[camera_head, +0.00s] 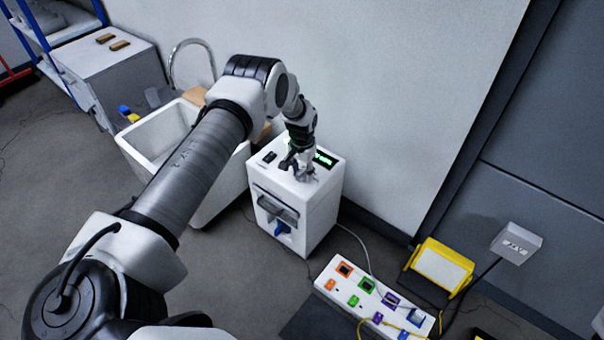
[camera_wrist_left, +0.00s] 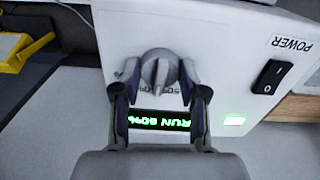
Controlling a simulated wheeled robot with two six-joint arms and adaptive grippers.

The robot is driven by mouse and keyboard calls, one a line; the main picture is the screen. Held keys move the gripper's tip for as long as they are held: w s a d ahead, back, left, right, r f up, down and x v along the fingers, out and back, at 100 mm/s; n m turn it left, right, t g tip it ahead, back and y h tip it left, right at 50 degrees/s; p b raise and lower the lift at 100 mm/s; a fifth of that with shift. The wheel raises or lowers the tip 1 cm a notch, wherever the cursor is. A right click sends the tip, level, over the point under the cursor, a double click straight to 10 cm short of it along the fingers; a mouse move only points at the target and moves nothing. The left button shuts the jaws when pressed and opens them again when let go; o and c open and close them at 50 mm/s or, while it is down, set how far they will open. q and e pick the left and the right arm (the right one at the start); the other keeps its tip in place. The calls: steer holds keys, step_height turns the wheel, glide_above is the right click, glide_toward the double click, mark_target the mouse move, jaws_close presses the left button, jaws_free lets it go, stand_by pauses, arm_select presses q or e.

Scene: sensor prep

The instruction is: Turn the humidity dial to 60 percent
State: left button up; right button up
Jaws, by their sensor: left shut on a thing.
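The humidity dial (camera_wrist_left: 158,66) is a round grey knob with a raised grip bar on the top of a white box (camera_head: 327,205). My left gripper (camera_head: 300,169) reaches down onto the box top in the head view. In the left wrist view its two fingers stand on either side of the dial, shut on it. The scale marks around the dial are partly hidden by the fingers. A green-lit display (camera_wrist_left: 160,119) shows upside down between the fingers, with RUN and a percent figure whose first digit I cannot read surely. My right gripper is not in view.
A black power switch (camera_wrist_left: 273,77) and a small green light (camera_wrist_left: 234,121) sit beside the display. A white sink (camera_head: 152,145) stands left of the box. A white socket panel (camera_head: 366,299) with cables and a yellow-framed unit (camera_head: 441,268) lie to the right.

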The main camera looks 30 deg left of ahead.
mark_target(302, 171)
arm_select(q)
steer(key=shift+f+m+b, duration=0.1)
steer(key=shift+m+b, duration=0.4)
steer(key=shift+m, duration=1)
steer(key=o, duration=1.1)
steer(key=shift+o, duration=0.2)
steer(key=shift+r, duration=0.2)
step_height(302, 171, up, 12)
steer(key=shift+f, duration=0.15)
steer(key=shift+f, duration=0.1)
